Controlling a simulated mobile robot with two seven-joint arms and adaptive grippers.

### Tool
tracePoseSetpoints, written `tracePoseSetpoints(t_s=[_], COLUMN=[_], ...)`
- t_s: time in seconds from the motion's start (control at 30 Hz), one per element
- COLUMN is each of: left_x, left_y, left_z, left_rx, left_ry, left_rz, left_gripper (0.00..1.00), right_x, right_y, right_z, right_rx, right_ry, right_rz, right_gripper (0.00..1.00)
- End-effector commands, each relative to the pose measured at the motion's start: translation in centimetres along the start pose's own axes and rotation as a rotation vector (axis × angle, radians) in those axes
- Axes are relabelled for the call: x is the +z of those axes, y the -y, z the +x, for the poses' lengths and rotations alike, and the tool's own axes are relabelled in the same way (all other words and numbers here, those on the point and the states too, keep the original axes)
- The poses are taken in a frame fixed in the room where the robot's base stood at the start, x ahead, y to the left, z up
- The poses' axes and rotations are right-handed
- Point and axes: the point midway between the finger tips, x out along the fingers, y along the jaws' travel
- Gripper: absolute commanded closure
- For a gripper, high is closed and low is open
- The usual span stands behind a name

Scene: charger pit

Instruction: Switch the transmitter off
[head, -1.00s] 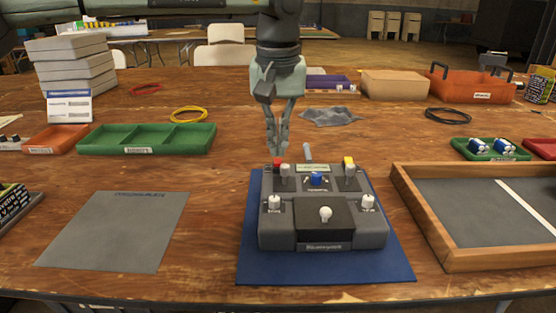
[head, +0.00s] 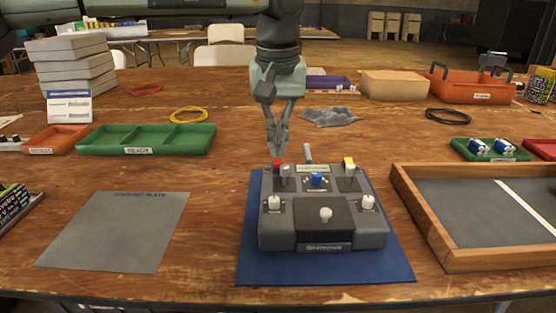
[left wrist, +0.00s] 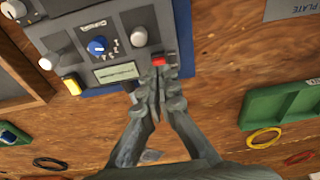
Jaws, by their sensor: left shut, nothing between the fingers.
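The grey transmitter (head: 280,237) sits on a blue mat (head: 390,270) at the front centre of the table. It has a blue knob (head: 317,179), a red switch (head: 278,162) at its back left, a yellow one (head: 349,161) at its back right, and several white and grey knobs. My left gripper (head: 277,152) is shut and empty, pointing down just above the red switch. In the left wrist view the fingertips (left wrist: 158,70) are right by the red switch (left wrist: 158,61); I cannot tell whether they touch it. My right gripper is not in view.
A grey plate (head: 115,232) lies left of the mat. A wooden-framed tray (head: 408,200) stands close on the right. A green divided tray (head: 147,150) and a yellow cable ring (head: 188,114) lie behind on the left. An orange crate (head: 470,86) is at the back right.

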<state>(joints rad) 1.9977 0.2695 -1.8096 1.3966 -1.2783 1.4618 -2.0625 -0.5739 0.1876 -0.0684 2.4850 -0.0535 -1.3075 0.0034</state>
Motion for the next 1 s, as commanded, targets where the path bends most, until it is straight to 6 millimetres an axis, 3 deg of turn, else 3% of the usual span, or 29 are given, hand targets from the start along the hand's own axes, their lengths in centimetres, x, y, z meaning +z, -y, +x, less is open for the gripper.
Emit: tracePoseSetpoints(t_s=[1.0], left_x=[0.2], left_y=[0.0], left_z=[1.2], left_rx=[0.000], left_ry=[0.000], left_rz=[0.000], left_gripper=[1.00], right_x=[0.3], right_y=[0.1], right_z=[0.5], right_rx=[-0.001], right_ry=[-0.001], right_rz=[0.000], right_gripper=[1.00])
